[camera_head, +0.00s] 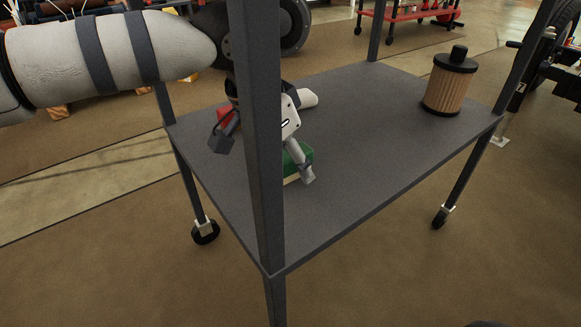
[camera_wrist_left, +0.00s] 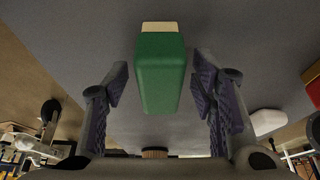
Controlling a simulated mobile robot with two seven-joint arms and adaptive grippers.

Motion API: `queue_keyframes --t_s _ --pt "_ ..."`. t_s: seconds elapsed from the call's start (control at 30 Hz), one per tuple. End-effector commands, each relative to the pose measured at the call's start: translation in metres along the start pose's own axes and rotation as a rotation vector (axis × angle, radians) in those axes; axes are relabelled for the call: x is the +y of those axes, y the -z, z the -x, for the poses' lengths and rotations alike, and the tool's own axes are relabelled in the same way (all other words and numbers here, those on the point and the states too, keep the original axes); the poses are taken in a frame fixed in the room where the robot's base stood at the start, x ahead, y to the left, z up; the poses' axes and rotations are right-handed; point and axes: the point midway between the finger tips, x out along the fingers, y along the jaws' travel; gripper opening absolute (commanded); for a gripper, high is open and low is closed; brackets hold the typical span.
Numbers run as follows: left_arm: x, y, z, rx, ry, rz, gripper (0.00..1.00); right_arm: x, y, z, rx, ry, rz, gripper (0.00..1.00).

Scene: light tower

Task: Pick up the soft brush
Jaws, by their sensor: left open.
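The soft brush appears to be the green block with a pale beige end. In the left wrist view the brush (camera_wrist_left: 160,75) lies between the two fingers of my left gripper (camera_wrist_left: 160,92), with a gap on both sides. In the head view the brush (camera_head: 306,156) is on the grey cart shelf (camera_head: 370,150), partly hidden by the gripper and the front post. My left gripper (camera_head: 263,160) is open and reaches down around it from the left, its middle hidden by that post. My right gripper is not in view.
A dark post (camera_head: 258,130) rises at the near corner, in front of my left wrist. A brown cylindrical filter (camera_head: 446,90) with a black cap stands at the shelf's far right. A red object (camera_head: 224,113) and a white object (camera_head: 308,98) lie near the gripper. The shelf's middle is clear.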

Motion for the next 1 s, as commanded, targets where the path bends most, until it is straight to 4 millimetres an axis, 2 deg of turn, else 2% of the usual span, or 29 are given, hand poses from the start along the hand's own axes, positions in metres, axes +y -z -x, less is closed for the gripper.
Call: queue_keyframes --t_s 0.17,0.3,0.4,0.73,1.0 --pt "0.000 0.001 0.001 0.002 0.001 0.000 0.49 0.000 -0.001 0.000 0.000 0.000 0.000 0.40" --pt "0.000 0.000 0.001 0.001 0.001 0.000 0.18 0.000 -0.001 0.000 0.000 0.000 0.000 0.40" --pt "0.000 0.000 0.001 0.001 0.001 0.000 0.00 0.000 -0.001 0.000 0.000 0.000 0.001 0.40" --pt "0.000 0.001 0.003 0.002 0.000 0.001 0.00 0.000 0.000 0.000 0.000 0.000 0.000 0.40" --pt "0.000 0.010 0.022 0.003 -0.002 0.002 0.00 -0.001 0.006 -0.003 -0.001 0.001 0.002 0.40"
